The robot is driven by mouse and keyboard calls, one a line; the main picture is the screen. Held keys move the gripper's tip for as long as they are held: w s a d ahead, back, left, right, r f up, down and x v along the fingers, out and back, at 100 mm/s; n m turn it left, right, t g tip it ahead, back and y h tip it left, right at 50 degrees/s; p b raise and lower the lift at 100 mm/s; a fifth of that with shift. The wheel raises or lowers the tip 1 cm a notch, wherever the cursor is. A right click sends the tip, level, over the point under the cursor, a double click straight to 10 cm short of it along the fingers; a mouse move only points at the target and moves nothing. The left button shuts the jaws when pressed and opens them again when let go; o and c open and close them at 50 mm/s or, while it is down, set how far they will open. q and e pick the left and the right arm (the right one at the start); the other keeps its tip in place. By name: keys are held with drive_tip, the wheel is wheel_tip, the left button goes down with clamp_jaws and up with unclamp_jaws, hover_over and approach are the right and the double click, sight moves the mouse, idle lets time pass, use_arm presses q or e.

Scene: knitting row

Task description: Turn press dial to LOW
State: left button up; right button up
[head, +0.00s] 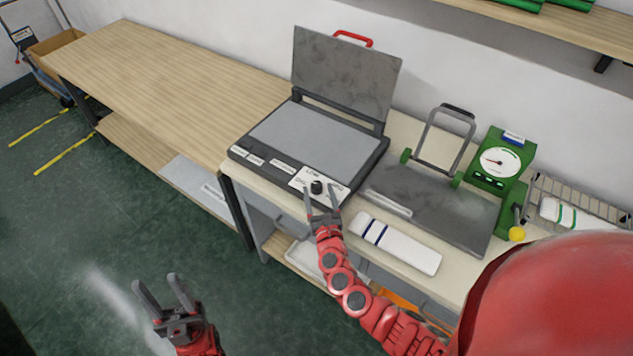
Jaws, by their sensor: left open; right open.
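The press (311,140) stands on the table with its grey lid (345,72) raised. Its black dial (316,187) sits on a white label plate at the front right corner, where the word LOW shows above the knob. I cannot tell which mark the dial points at. My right gripper (322,194) is open, with its fingertips close around or just in front of the dial; I cannot tell whether they touch it. My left gripper (158,285) is open and empty, low over the green floor and well away from the press.
A white rolled cloth with blue stripes (395,243) lies right of my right gripper. Behind it are a dark plate with a metal handle (430,205) and a green gauge device (500,161). A wire rack (580,200) stands further right. The long wooden bench (170,75) at left is clear.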

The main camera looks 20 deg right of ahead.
sight(317, 189)
drive_tip(key=shift+w+d, duration=0.15)
drive_tip(key=shift+w, duration=1.5)
clamp_jaws()
